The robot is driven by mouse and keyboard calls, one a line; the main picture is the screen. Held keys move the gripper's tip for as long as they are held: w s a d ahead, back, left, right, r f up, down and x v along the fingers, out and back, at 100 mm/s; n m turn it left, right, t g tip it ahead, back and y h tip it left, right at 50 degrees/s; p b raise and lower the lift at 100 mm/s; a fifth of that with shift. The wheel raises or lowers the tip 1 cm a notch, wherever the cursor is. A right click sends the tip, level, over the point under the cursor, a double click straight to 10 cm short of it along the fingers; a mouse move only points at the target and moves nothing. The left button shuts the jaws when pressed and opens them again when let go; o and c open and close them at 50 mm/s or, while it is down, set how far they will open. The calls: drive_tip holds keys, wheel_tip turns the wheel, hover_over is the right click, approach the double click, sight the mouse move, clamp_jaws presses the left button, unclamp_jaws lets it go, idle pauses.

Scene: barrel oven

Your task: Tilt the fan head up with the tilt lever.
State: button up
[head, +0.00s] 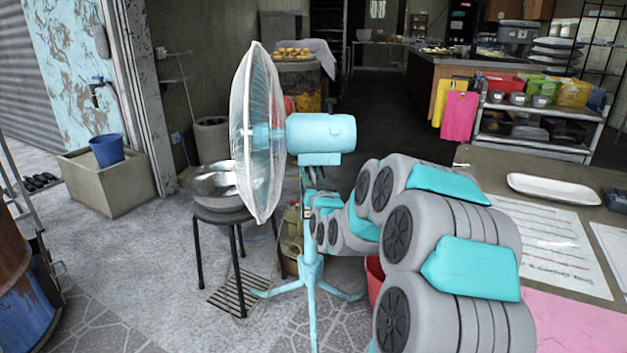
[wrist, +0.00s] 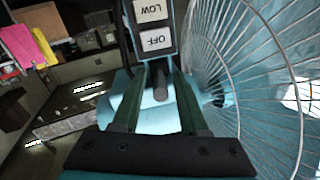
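The fan stands on a turquoise pole and tripod base. Its motor housing (head: 320,134) looks about level, and its wire cage (head: 258,135) faces left. In the wrist view, a short dark peg, seemingly the tilt lever (wrist: 160,84), shows below a control panel (wrist: 153,22) with upside-down LOW and OFF keys. My gripper (wrist: 160,72) is open, with a finger on each side of the peg and a visible gap to both. I cannot tell if the peg is fully between the fingertips in depth. In the head view my gripper is small and partly hidden near the fan pole.
The cage (wrist: 262,85) is close to the right of my gripper. A stool (head: 222,216) with a metal bowl (head: 215,184) stands left of the fan. A table (head: 480,165) with a white tray (head: 553,189) is at right. Open floor lies at front left.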

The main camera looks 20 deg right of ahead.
clamp_jaws()
idle(1.2)
